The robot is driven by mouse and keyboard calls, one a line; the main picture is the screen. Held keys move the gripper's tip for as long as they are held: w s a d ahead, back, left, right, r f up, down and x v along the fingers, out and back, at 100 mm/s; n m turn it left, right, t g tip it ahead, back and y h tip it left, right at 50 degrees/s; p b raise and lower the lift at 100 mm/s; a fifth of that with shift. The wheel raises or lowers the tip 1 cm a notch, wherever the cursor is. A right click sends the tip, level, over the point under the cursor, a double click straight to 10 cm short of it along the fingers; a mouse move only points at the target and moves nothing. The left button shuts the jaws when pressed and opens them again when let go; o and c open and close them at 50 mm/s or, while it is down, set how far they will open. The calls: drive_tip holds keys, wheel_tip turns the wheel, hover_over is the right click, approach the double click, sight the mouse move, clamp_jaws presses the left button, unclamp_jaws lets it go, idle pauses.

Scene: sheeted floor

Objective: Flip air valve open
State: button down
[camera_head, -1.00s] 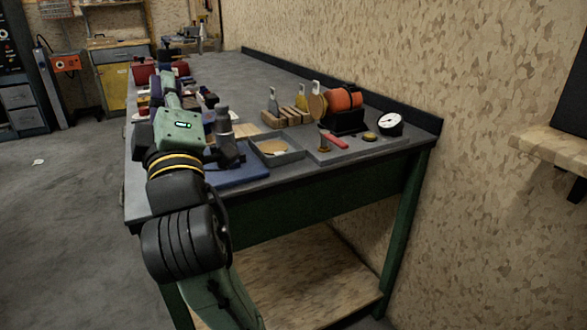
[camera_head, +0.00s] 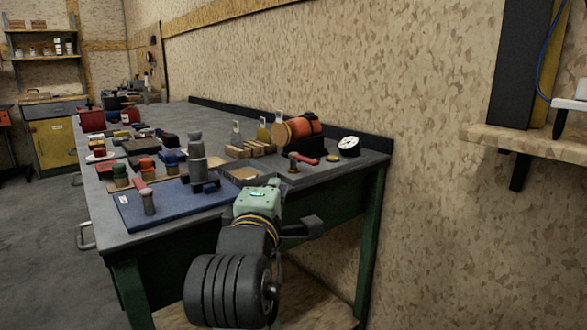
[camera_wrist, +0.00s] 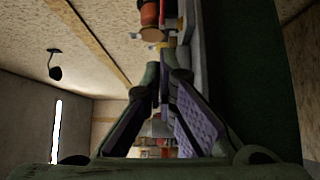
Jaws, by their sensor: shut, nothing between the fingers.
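A small valve with a red lever handle (camera_head: 308,158) lies on the grey panel at the right end of the workbench, in front of the orange tank (camera_head: 305,127). A brass-coloured fitting (camera_head: 293,167) stands at the lever's left end. In the wrist view a red strip, which looks like the lever (camera_wrist: 162,12), shows at the top edge beside the orange tank. My gripper (camera_wrist: 160,72) is shut and empty, its fingertips apart from the valve. In the head view my wrist hides most of the gripper, near the bench's front edge.
A round white gauge (camera_head: 349,145) stands right of the valve. A blue mat (camera_head: 175,205) lies in front. A wall shelf (camera_head: 525,142) juts out right.

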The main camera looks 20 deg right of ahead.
drive_tip(key=p, duration=1.2)
approach(296, 165)
drive_tip(key=shift+w+d+r, duration=0.85)
drive_tip(key=shift+w+r, duration=0.2)
drive_tip(key=shift+r, duration=0.3)
drive_tip(key=shift+d+n+y, duration=0.25)
drive_tip(key=shift+n+y, duration=0.05)
drive_tip(key=shift+y, duration=0.1)
